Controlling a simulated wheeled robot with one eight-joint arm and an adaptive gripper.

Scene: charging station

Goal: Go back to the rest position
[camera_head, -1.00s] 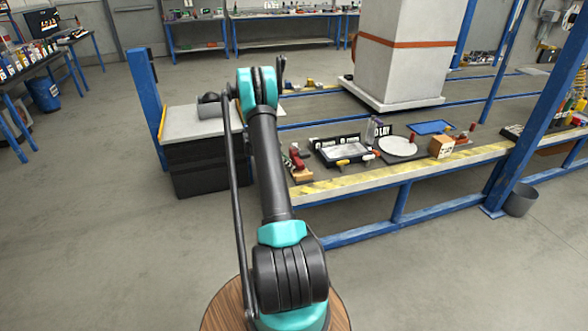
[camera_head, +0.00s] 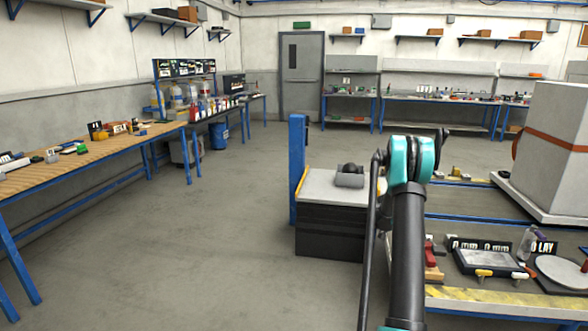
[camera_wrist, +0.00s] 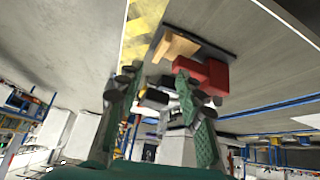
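My arm rises at the right of the head view, with its turquoise and black elbow at the top. My gripper (camera_wrist: 158,112) shows in the wrist view as two greenish fingers with dark joints. They stand apart, and I see nothing clearly held between them. In the head view the gripper is mostly hidden behind the elbow. Beyond the fingers in the wrist view are a red block (camera_wrist: 203,76) and a tan wooden piece (camera_wrist: 176,46); I cannot tell the exact distance to them.
A work platform with a yellow-striped edge (camera_head: 500,298) lies at the right, carrying a black-framed tray (camera_head: 490,262) and a large grey column (camera_head: 556,150). A black cabinet (camera_head: 328,232) stands left of my arm. A wooden bench (camera_head: 85,150) lines the left wall. The floor between is open.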

